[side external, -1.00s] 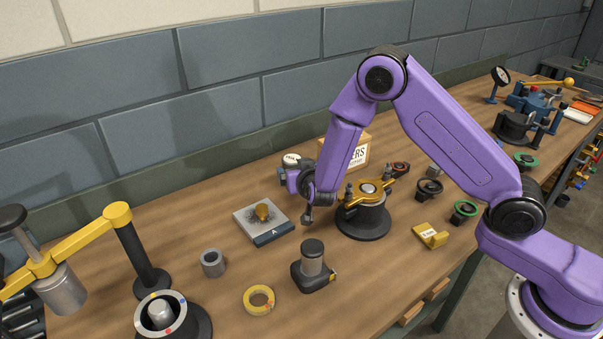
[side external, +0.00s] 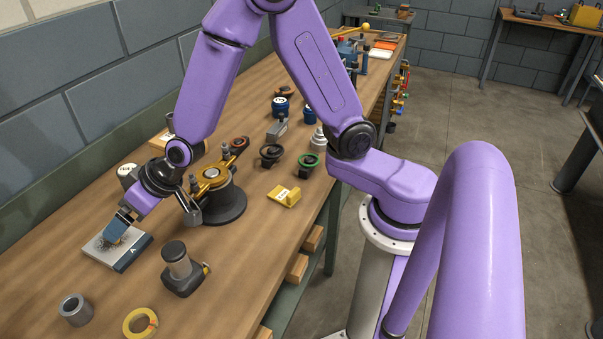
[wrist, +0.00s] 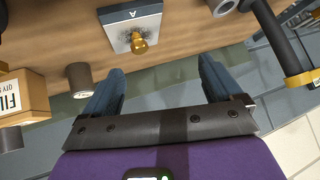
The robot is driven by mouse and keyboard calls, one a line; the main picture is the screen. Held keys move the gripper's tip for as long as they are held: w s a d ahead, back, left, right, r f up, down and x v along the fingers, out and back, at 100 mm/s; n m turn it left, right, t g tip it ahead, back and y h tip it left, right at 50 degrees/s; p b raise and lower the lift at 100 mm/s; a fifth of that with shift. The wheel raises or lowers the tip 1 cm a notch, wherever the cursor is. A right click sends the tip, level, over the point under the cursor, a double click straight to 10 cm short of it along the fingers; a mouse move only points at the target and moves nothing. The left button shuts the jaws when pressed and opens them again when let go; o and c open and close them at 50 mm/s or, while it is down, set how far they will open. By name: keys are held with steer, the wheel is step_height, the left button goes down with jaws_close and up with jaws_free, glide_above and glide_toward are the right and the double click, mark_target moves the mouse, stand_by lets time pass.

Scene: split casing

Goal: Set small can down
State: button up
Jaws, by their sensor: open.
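A small can (side external: 127,172) with a pale, marked face stands on the bench near the back, left of the black-and-gold fixture. A dark cylinder (wrist: 78,80) in the wrist view, left of my fingers, may be this can; I cannot tell for certain. My gripper (wrist: 160,78) is open, with nothing between its blue fingers. That plate (wrist: 121,14) carries a brass knob (wrist: 138,42), which shows ahead of the fingers in the wrist view.
The black-and-gold fixture (side external: 217,205) stands close beside my wrist. A dark block with a grey cylinder (side external: 182,272), a grey ring (side external: 76,310) and a yellow tape roll (side external: 140,323) lie nearer the front. A carton (wrist: 20,97) is left. Bare bench lies between them.

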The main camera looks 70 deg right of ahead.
steer(key=s+n+g, duration=0.1)
steer(key=s, duration=0.2)
steer(key=s+r+n+g+y, duration=0.1)
steer(key=s, duration=0.2)
steer(key=s+r+n+g, duration=0.1)
steer(key=s, duration=0.1)
steer(key=shift+s+r, duration=0.15)
steer(key=shift+s, duration=0.25)
steer(key=s+d+r+n+g+h, duration=0.2)
steer(key=s+d+n, duration=0.1)
steer(key=s+d, duration=0.5)
steer(key=s+d+r+n+g+h, duration=0.2)
steer(key=s+d+n, duration=0.2)
steer(key=s+d, duration=0.5)
steer(key=s, duration=0.4)
steer(key=shift+d+n+g+h, duration=0.15)
steer(key=shift+n+g+h, duration=0.15)
